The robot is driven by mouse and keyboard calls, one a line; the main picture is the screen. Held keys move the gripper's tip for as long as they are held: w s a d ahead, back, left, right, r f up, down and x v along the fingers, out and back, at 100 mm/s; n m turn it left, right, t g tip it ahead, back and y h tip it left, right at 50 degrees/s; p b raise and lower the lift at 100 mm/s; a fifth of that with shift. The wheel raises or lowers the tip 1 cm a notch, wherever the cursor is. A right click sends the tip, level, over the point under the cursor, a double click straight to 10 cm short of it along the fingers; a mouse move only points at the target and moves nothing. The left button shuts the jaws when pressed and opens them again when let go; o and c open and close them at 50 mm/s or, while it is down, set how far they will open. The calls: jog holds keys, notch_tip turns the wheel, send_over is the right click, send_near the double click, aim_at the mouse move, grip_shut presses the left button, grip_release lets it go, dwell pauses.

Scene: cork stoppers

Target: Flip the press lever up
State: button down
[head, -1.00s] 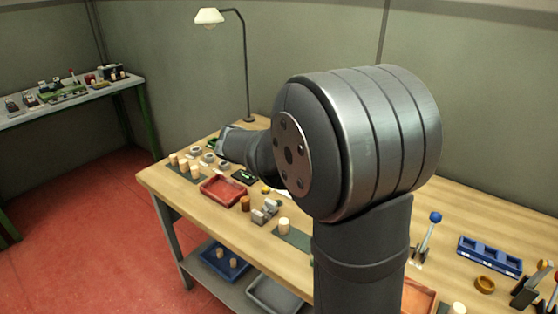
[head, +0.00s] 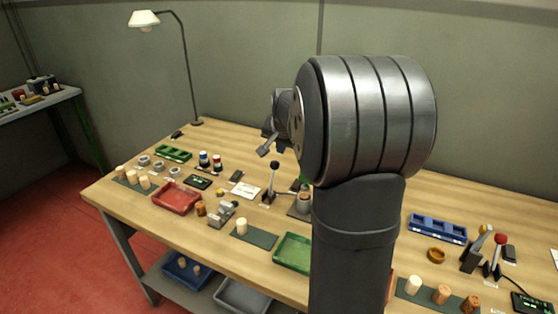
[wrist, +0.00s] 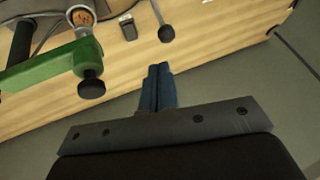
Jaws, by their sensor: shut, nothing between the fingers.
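A lever with a black ball knob (head: 275,165) stands nearly upright on the table, just left of the press. In the wrist view its black knob (wrist: 166,34) and thin rod show near the top. The green press (wrist: 45,72) shows at the left of the wrist view, with a black knob (wrist: 91,88) on it and a cork (wrist: 82,17) beside its arm. In the head view my arm hides most of the press. My gripper (wrist: 158,72) is shut and empty, with blue fingers. It is above the table, behind the lever and apart from it.
A red tray (head: 177,198), a green tray (head: 292,252) and a mat with a cork (head: 242,227) lie toward the front. A red-knobbed lever (head: 500,239) and a blue rack (head: 438,229) are at the right. A lamp (head: 145,20) stands at the back left.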

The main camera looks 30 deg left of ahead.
jog(key=x, duration=1)
jog(key=shift+w, duration=0.1)
jog(key=shift+w, duration=0.1)
jog(key=shift+w+f, duration=0.15)
jog(key=shift+w, duration=0.45)
jog(key=shift+w+f, duration=0.15)
jog(key=shift+w, duration=0.45)
jog(key=shift+s, duration=0.1)
send_near(278, 165)
jog(key=r, duration=0.1)
jog(key=w+d+r, duration=0.1)
jog(key=r, duration=0.1)
jog(key=shift+w+d+r, duration=0.1)
jog(key=shift+w+d, duration=0.05)
jog(key=shift+w, duration=0.05)
